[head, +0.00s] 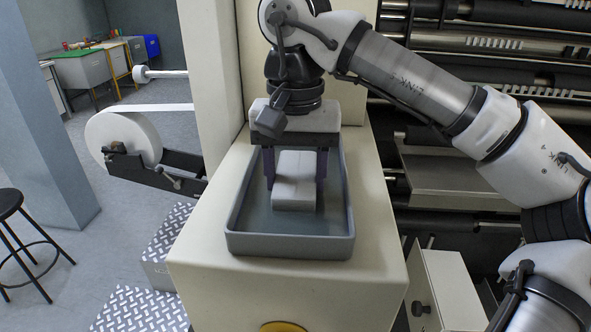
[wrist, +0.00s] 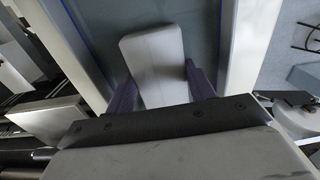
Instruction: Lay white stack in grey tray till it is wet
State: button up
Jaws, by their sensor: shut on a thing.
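The white stack (head: 294,180) is a pale block inside the grey tray (head: 290,245) in the head view. My gripper (head: 296,182) points down over the tray, with one finger on each side of the stack, shut on it. In the wrist view the stack (wrist: 153,60) lies between the two purple fingers (wrist: 163,98). The tray floor (wrist: 108,30) looks blue-grey around it, as if holding a shallow liquid. Whether the stack's underside touches the tray floor is hard to tell.
The tray sits on a cream machine cabinet (head: 280,292). A white roll (head: 122,140) on a holder stands to the left. Dark rollers (head: 480,90) and an open drawer (head: 447,285) are at the right. A black stool (head: 25,230) is at far left.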

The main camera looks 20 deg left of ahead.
jog(key=o, duration=1)
jog(key=shift+o, duration=0.2)
jog(key=shift+r, duration=3.75)
jog(key=shift+s+f, duration=0.1)
